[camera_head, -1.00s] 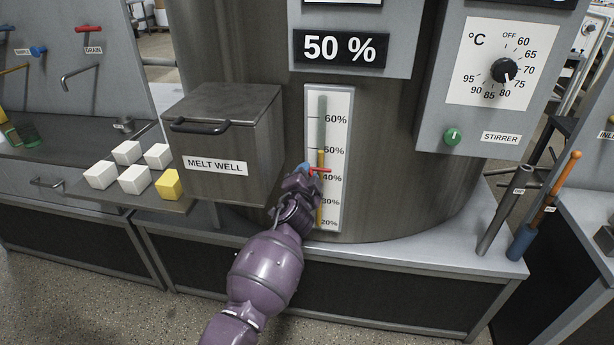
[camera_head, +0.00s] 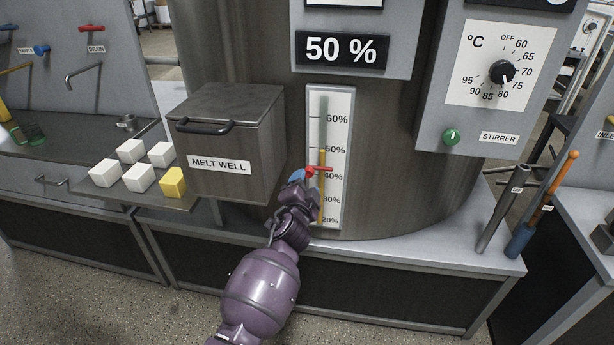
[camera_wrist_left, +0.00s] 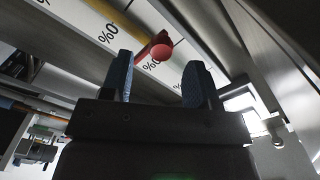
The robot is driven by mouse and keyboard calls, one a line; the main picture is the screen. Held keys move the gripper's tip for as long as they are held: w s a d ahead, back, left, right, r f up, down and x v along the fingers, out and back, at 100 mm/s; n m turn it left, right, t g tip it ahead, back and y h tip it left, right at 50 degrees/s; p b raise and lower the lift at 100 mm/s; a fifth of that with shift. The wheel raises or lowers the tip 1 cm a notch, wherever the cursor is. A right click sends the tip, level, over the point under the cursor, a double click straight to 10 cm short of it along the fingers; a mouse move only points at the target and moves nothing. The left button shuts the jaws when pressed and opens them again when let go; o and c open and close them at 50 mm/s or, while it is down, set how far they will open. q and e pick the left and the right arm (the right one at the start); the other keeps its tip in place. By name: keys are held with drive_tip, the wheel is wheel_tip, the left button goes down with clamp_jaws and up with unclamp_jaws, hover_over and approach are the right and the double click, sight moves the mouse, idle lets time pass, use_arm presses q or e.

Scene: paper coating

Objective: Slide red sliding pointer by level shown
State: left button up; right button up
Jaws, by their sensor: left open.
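The red sliding pointer (camera_head: 318,169) sits on the white level gauge (camera_head: 341,108), a little above the 40% mark. The yellow level column (camera_head: 322,190) reaches up to about the 50% mark. A display (camera_head: 341,49) above the gauge reads 50 %. My left gripper (camera_head: 300,177) is open just left of and below the pointer in the head view. In the left wrist view, the pointer's round red knob (camera_wrist_left: 162,52) shows beyond and between the two blue fingertips (camera_wrist_left: 160,72), with gaps on both sides. My right gripper is not in view.
The grey melt well box (camera_head: 225,150) stands close to the left of my gripper. White blocks (camera_head: 130,150) and a yellow block (camera_head: 172,183) lie on the shelf at left. A stirrer panel (camera_head: 438,100) with a dial juts out at right of the gauge.

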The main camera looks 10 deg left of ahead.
use_arm(q)
drive_tip(key=s, duration=0.5)
drive_tip(key=shift+s+d+p, duration=0.1)
drive_tip(key=shift+s+p, duration=0.25)
drive_tip(key=shift+s, duration=0.05)
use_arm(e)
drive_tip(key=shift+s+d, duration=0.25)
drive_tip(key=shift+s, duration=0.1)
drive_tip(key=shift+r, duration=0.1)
